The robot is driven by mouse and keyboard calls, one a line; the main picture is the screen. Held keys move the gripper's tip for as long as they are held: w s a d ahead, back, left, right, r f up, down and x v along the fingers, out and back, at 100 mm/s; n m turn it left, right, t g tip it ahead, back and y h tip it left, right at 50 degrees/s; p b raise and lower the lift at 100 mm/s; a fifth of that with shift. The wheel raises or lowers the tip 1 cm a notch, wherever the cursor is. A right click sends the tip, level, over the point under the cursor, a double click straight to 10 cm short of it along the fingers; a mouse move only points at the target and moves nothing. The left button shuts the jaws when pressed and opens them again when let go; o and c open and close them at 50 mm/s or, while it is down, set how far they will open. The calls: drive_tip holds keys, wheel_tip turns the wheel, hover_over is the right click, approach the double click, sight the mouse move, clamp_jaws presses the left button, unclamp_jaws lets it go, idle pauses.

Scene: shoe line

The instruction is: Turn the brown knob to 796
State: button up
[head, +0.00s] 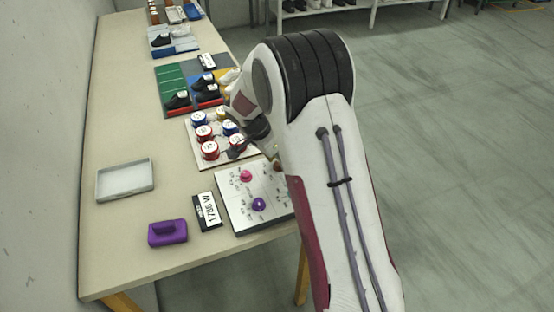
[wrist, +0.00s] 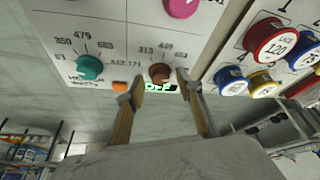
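The brown knob (wrist: 160,73) sits on the white control panel (wrist: 115,45) in the wrist view, with printed scale numbers such as 313 and 449 beside it. A small green lit display (wrist: 160,88) next to it seems to read OFF. My gripper (wrist: 156,88) is open, its two fingers apart and pointing at the knob, one on either side of the display. No clear contact with the knob shows. In the head view the panel (head: 233,213) lies at the table's right edge, and my arm hides part of it and most of the gripper.
A teal knob (wrist: 89,67), an orange button (wrist: 119,86) and a pink knob (wrist: 182,8) are close by on the panel. A board with several red, blue and yellow round caps (head: 210,150) adjoins it. A purple knob (head: 259,204) stands nearer. A grey tray (head: 125,180) lies left.

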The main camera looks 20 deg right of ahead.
drive_tip(key=shift+r, duration=0.15)
drive_tip(key=v, duration=1.1)
drive_tip(key=shift+a+r, duration=0.3)
idle(0.5)
drive_tip(key=s+a+r+n+t+y, duration=0.1)
drive_tip(key=s+r+n, duration=0.2)
drive_tip(key=s, duration=0.7)
drive_tip(key=s+a+r+n+t+y, duration=0.1)
drive_tip(key=s+r+n, duration=0.3)
drive_tip(key=s, duration=0.7)
drive_tip(key=s+a+r+n+t+y, duration=0.1)
drive_tip(key=s+a+r+n+y, duration=0.1)
drive_tip(key=s+n, duration=0.4)
drive_tip(key=shift+s+a+r+t, duration=0.55)
drive_tip(key=shift+s+r, duration=0.55)
drive_tip(key=shift+s, duration=1.6)
